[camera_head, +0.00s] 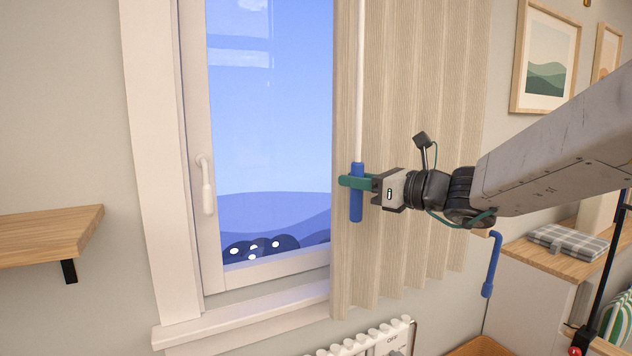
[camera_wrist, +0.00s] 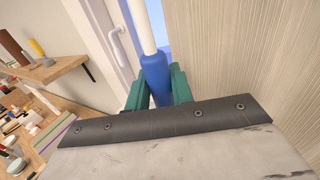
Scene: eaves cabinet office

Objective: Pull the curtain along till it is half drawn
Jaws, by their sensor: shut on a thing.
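The beige pleated curtain (camera_head: 415,120) hangs over the right part of the window (camera_head: 268,110); its left edge is near the middle of the picture. A white wand (camera_head: 360,80) with a blue handle (camera_head: 356,207) hangs upright at that edge. My gripper (camera_head: 356,183) is shut on the blue handle, its green fingers on either side of it. In the wrist view the blue handle (camera_wrist: 155,75) stands between the green fingers, and the curtain (camera_wrist: 245,55) fills the right side. The left part of the glass is uncovered. The curtain's top is out of view.
A wooden shelf (camera_head: 45,235) is on the wall at the left. A white radiator (camera_head: 365,342) stands below the sill (camera_head: 240,318). At the right are a wooden-topped cabinet (camera_head: 545,258) with a folded checked cloth (camera_head: 565,241) and a blue crank handle (camera_head: 491,270).

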